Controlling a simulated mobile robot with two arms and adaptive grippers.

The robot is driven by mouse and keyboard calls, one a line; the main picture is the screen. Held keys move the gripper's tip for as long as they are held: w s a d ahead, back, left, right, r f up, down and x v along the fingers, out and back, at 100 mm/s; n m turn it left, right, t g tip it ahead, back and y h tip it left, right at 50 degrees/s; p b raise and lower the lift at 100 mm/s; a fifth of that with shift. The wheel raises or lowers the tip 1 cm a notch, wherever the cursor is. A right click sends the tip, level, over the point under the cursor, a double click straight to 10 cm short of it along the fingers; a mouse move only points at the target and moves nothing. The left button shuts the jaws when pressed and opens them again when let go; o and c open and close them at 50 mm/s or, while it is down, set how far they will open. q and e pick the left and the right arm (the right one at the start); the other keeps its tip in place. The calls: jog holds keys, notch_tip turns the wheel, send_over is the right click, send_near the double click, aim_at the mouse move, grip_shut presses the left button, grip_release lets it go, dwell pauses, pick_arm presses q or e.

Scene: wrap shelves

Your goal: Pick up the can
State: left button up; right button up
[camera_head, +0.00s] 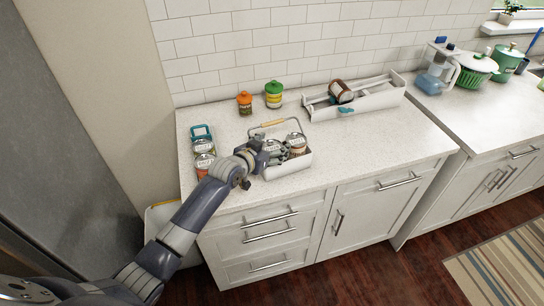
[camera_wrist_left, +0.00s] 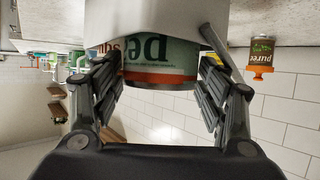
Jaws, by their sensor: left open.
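In the head view a white caddy (camera_head: 290,168) with a wire handle stands on the counter and holds cans, one with a pale lid (camera_head: 296,140) at its right end. My left gripper (camera_head: 281,153) reaches over the caddy from the left. In the left wrist view, which is upside down, a can (camera_wrist_left: 160,65) with a green label and an orange-brown band lies between the two open fingers of the left gripper (camera_wrist_left: 160,85). A pale grey surface covers part of this can. Whether the fingers touch it cannot be told. My right gripper is not in view.
Two cans (camera_head: 204,146) and a teal-rimmed item stand left of the caddy. An orange-lidded jar (camera_head: 245,102) and a green-lidded jar (camera_head: 273,94) stand behind. A white tray (camera_head: 375,101) holds a tipped jar (camera_head: 341,91). The counter right of the caddy is clear.

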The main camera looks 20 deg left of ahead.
pick_arm(q)
jog(key=c, duration=1.5)
jog(key=shift+r, duration=0.1)
